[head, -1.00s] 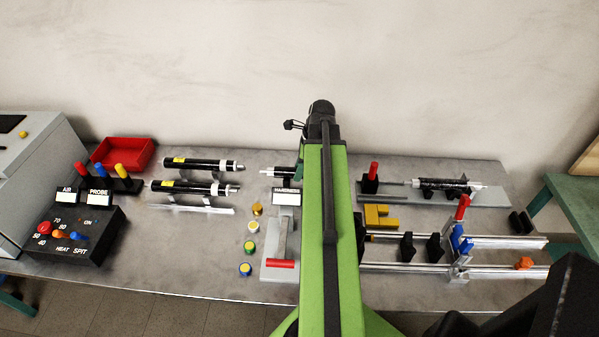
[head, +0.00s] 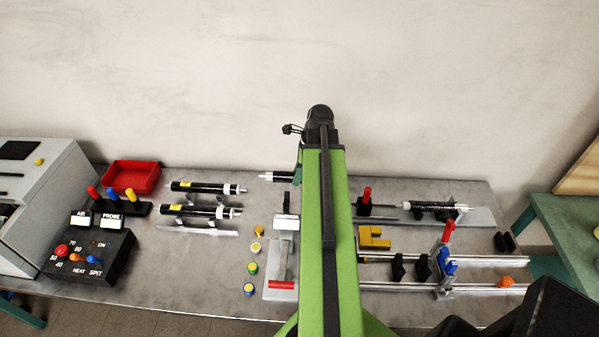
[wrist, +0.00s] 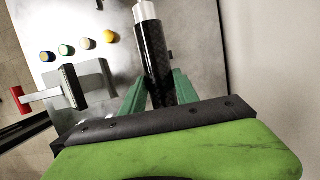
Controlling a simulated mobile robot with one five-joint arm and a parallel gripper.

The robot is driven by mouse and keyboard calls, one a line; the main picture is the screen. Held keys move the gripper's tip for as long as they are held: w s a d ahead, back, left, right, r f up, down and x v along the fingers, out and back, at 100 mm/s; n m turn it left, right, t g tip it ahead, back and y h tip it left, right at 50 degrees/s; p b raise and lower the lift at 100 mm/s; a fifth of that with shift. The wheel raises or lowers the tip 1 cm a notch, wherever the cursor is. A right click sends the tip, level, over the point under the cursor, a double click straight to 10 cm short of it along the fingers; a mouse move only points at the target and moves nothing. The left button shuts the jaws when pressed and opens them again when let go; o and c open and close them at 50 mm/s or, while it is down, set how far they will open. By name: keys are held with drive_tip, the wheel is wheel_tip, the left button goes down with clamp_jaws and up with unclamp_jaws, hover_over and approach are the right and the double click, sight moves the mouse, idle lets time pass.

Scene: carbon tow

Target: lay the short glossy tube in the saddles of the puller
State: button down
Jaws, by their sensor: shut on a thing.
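A short glossy black tube (wrist: 154,62) with a white end is between the two green fingers of my gripper (wrist: 156,92) in the wrist view. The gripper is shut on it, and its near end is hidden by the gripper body. In the head view, the tube (head: 278,176) shows left of my arm, above the bench's back part; my arm hides the gripper. The puller appears to be the rail rig at the right, with two black saddles (head: 398,267) on its rails, a blue clamp (head: 447,265) and a red handle (head: 449,231). The saddles look empty.
Two black tubes (head: 200,187) lie on stands at the left, near a red tray (head: 131,176) and a black control box (head: 82,257). Another black tube (head: 430,207) sits on a grey plate behind the rails. Coloured knobs (head: 251,268) stand left of my arm.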

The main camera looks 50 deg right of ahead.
wheel_tip(320, 180, down, 10)
drive_tip(key=b, duration=1)
drive_tip(key=shift+f, duration=0.1)
drive_tip(key=shift+r, duration=0.25)
drive_tip(key=shift+f, duration=0.2)
drive_tip(key=c, duration=0.9)
unclamp_jaws()
drive_tip(key=p+v, duration=1)
drive_tip(key=v, duration=0.1)
drive_tip(key=p+v, duration=0.6)
drive_tip(key=shift+w+a, duration=0.25)
drive_tip(key=shift+a, duration=0.05)
drive_tip(key=shift+s+d+r+p, duration=0.1)
drive_tip(key=shift+s+r+p, duration=0.05)
drive_tip(key=shift+r+p, duration=0.25)
drive_tip(key=shift+f, duration=0.1)
